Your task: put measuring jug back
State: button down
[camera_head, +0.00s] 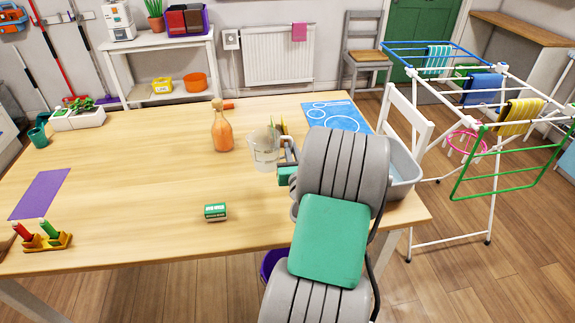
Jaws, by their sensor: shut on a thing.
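The measuring jug (262,157) is clear, with markings on its side and its handle on the right. It is upright over the middle of the wooden table (130,165). My gripper (287,158) is at the handle side of the jug and shut on it; my arm comes in from the front right and partly hides the fingers. I cannot tell whether the jug's base touches the table. A blue mat (344,123) with white outlines lies at the table's back right, partly hidden by my arm.
An orange bottle (222,130) stands close left of the jug. A small green box (215,212) lies in front. A grey tub (402,163) and a white chair (406,120) are at the right. A purple mat (40,194) lies left; the table's left middle is clear.

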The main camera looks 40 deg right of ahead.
jog(key=w+d+f, duration=0.1)
jog(key=f, duration=0.1)
jog(key=w+d+f+b, duration=0.1)
jog(key=w+d+f, duration=0.2)
jog(key=f, duration=0.1)
jog(key=shift+w+d+f+b, duration=0.2)
jog(key=shift+d+f+b, duration=0.15)
jog(key=shift+d, duration=0.05)
jog(key=shift+d+f+b, duration=0.1)
jog(key=shift+f+b, duration=0.4)
jog(key=shift+f, duration=1)
